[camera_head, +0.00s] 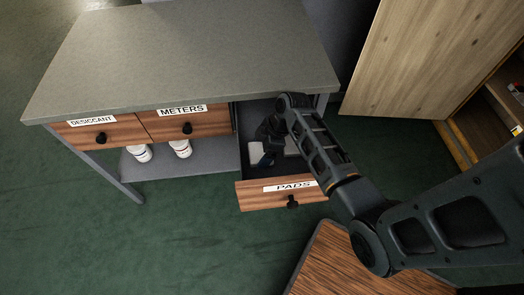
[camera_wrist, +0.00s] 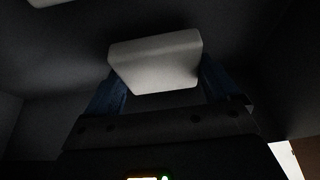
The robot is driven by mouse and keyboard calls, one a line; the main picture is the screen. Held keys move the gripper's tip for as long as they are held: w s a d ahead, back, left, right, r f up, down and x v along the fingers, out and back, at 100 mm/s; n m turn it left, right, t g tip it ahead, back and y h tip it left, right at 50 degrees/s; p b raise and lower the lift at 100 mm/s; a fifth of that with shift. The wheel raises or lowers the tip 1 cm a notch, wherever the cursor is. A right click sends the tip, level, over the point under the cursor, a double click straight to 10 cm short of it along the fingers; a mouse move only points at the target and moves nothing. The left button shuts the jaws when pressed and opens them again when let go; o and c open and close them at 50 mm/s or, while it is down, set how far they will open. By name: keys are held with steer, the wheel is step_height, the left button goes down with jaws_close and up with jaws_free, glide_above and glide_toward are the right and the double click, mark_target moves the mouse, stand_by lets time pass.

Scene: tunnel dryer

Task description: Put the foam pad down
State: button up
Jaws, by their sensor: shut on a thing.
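My gripper (camera_head: 266,158) reaches down into the open drawer labelled PADS (camera_head: 262,198). In the wrist view my gripper (camera_wrist: 160,82) is shut on a pale, block-shaped foam pad (camera_wrist: 157,60), with a blue finger on each side of it. In the head view a pale patch (camera_head: 256,151) shows at the gripper, partly covered by the gripper. Another pale thing (camera_head: 291,146) lies in the drawer behind my arm. I cannot tell whether the held pad touches the drawer floor.
The grey worktop (camera_head: 190,50) is bare. Closed drawers labelled DESICCANT (camera_head: 120,134) and METERS (camera_head: 205,122) are to the left. White containers (camera_head: 180,148) stand on the lower shelf (camera_head: 205,165). A wooden cabinet door (camera_head: 405,50) stands open at right. A wood-topped surface (camera_head: 335,265) is in front.

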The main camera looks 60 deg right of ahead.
steer(key=shift+f, duration=0.7)
steer(key=shift+f, duration=0.2)
steer(key=o, duration=0.7)
steer(key=shift+o, duration=0.2)
steer(key=shift+r, duration=0.15)
steer(key=v, duration=1.2)
steer(key=shift+p, duration=0.3)
steer(key=shift+s, duration=0.1)
